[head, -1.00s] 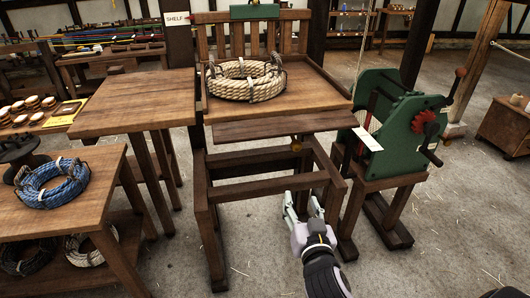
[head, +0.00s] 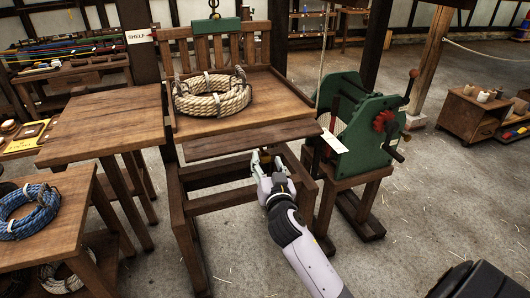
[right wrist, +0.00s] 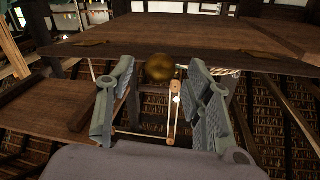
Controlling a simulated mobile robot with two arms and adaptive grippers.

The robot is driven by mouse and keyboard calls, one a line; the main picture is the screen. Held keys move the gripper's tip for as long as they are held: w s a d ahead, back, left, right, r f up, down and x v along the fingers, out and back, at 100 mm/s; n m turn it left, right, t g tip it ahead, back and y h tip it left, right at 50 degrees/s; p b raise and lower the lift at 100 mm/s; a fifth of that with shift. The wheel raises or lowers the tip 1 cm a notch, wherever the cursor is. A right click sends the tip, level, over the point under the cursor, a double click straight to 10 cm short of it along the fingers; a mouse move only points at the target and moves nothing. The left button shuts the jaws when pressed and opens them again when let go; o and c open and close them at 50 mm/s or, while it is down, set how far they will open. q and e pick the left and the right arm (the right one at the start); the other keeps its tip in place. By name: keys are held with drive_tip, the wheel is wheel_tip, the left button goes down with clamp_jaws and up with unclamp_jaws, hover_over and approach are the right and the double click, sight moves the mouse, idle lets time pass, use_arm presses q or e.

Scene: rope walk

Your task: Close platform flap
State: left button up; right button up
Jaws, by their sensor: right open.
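The platform flap (head: 250,138) is a brown wooden board along the front edge of the wooden platform (head: 265,90). It sits slightly below the platform's top, with its outer edge toward me. A round brass knob (right wrist: 160,67) shows at the flap's front edge in the right wrist view. My right gripper (head: 266,158) is open and empty, just under and in front of the flap. In the right wrist view its two fingers (right wrist: 158,100) stand on either side of the knob's line, and the knob appears beyond them, apart from both. My left gripper is not in view.
A coil of pale rope (head: 213,103) lies on the platform. A green winch (head: 350,130) stands close on the right. A side table (head: 100,122) adjoins on the left, and a blue rope coil (head: 30,212) lies on a nearer table.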

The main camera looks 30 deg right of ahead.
sight(259, 145)
drive_tip(key=shift+x, duration=1.6)
drive_tip(key=shift+c, duration=0.4)
clamp_jaws()
